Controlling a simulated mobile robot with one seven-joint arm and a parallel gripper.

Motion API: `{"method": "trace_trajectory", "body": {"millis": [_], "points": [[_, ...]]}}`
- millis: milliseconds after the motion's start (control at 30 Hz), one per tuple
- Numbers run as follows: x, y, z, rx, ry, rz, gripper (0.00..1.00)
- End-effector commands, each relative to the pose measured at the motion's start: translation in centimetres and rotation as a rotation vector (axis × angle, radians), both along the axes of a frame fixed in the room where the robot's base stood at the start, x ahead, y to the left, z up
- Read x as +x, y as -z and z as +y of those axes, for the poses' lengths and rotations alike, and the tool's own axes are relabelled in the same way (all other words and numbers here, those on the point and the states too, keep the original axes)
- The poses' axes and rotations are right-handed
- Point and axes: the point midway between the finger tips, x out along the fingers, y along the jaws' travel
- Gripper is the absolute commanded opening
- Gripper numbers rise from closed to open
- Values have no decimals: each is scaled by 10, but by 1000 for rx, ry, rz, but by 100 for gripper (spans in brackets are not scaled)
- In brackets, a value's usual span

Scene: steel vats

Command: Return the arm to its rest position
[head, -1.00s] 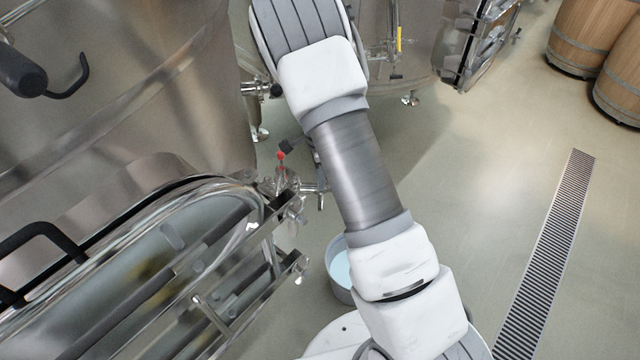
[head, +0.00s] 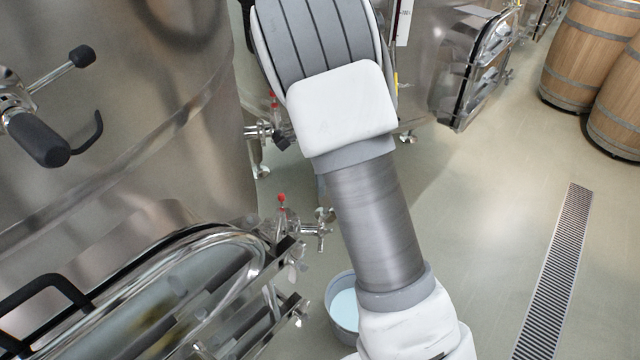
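My arm (head: 375,225) fills the middle of the head view, running from the bottom centre up to the top edge. Its white joint covers and grey metal link show clearly. My gripper is not in view, so I cannot see whether it holds anything.
A large steel vat (head: 120,130) with an open-looking hatch frame (head: 190,265) stands close on the left. A red-tipped valve (head: 281,212) juts out beside my arm. A grey bucket (head: 343,308) sits on the floor below. Wooden barrels (head: 580,60) stand far right; floor around the drain grate (head: 556,270) is clear.

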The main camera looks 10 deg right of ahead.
Motion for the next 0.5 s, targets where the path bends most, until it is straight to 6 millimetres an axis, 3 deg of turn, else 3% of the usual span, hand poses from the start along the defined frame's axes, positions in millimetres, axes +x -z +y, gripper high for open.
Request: {"method": "trace_trajectory", "body": {"millis": [267, 367, 500], "points": [[-1, -2, 0, 3, -6, -2, 21], [-6, -15, 1, 18, -42, -15, 21], [-23, -52, 3, 55, -163, -56, 21]]}}
